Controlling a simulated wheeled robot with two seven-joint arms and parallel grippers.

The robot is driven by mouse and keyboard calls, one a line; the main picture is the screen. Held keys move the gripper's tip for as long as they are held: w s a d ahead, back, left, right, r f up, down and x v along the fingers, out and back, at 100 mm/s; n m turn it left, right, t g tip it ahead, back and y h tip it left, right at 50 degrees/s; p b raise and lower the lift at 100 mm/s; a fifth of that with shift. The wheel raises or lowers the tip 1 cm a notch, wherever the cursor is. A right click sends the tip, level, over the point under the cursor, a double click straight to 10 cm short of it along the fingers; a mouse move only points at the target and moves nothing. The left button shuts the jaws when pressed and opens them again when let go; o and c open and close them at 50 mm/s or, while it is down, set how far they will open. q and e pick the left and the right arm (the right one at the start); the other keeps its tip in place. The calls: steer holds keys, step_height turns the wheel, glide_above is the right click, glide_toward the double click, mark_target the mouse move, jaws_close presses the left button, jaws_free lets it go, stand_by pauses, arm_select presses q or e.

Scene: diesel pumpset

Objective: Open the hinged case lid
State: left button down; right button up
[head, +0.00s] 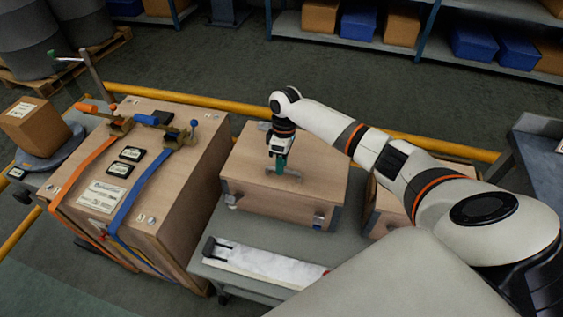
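A wooden case (325,165) with a flat lid sits on the grey bench in the middle of the head view. Its lid looks closed. Two metal fittings that look like latches are on its front face, one at the left (233,200) and one at the right (318,220). My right arm reaches in from the right, and my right gripper (281,170) points down at the middle of the lid, over a small grey piece there. The fingers are too small to tell open from shut, or whether they touch it. My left gripper is out of view.
A large strapped crate (165,205) stands at the left, with a cardboard box (35,125) beyond it. A second wooden case (388,215) is partly hidden behind my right arm. A white tray (262,262) lies on the bench in front. A yellow rail (440,146) runs behind.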

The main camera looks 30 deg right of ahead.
steer(key=shift+f, duration=0.25)
jaws_close()
steer(key=shift+r, duration=0.15)
